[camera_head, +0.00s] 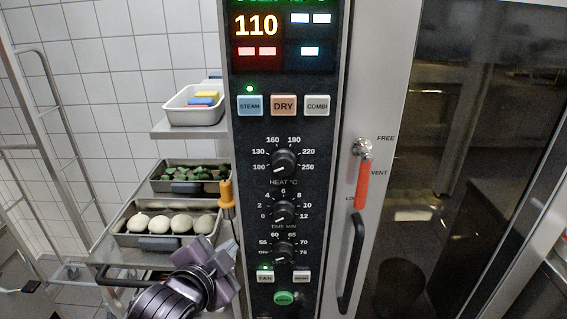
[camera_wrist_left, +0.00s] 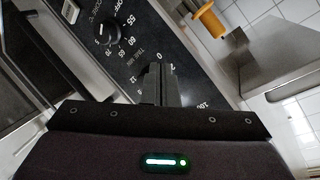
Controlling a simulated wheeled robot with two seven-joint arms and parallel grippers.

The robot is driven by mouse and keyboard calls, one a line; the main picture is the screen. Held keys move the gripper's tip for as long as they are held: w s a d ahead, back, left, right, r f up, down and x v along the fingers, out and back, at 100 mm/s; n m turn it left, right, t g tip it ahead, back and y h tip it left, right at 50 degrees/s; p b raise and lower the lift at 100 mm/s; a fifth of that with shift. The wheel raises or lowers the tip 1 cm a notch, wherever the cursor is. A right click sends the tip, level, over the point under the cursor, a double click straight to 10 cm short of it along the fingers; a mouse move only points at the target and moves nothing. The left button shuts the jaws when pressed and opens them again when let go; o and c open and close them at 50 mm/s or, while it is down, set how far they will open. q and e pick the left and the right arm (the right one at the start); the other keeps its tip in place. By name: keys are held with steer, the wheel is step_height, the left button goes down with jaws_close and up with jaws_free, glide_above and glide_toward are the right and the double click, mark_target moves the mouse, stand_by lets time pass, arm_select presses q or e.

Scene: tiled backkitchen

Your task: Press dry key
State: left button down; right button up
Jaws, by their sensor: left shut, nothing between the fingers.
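The orange-beige DRY key (camera_head: 283,105) is on the oven's control panel in the head view, between the blue STEAM key (camera_head: 250,105) and the white COMBI key (camera_head: 317,105). A green lamp is lit above STEAM; none is lit above DRY. My left gripper (camera_head: 228,248) is low at the panel's left edge, well below the DRY key. In the left wrist view its fingers (camera_wrist_left: 158,82) are shut and empty, in front of the panel's dial markings. Whether they touch the panel, I cannot tell. The DRY key is not visible in that view. My right gripper is out of view.
Three dials, including the heat dial (camera_head: 284,163), lie below the keys. A red-handled lever (camera_head: 362,185) and dark door handle (camera_head: 352,262) stand to the right. An orange-handled probe (camera_head: 226,194) hangs left of the panel, near shelves with trays (camera_head: 160,240).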

arm_select(q)
steer(key=d+r+m+t+h, duration=0.1)
steer(key=d+r+m+h, duration=0.2)
steer(key=r+m, duration=0.2)
steer(key=s+d+r+m+t+h, duration=0.1)
steer(key=d+r+m+h, duration=0.2)
steer(key=r+m, duration=0.3)
steer(key=d+r+m+t+h, duration=0.2)
steer(key=r+m+h, duration=0.3)
steer(key=r, duration=0.7)
steer(key=shift+s+d+m, duration=0.2)
steer(key=shift+d+m, duration=0.4)
steer(key=shift+d, duration=0.15)
steer(key=p, duration=0.2)
glide_toward(284, 105)
steer(key=shift+w+d+r, duration=0.45)
steer(key=shift+d+r, duration=0.1)
steer(key=shift+d, duration=0.25)
steer(key=shift+w+d+r, duration=0.5)
steer(key=shift+d, duration=0.25)
steer(key=shift+w+d+r, duration=0.45)
steer(key=shift+d+r, duration=0.1)
steer(key=shift+d, duration=0.25)
steer(key=shift+w, duration=0.1)
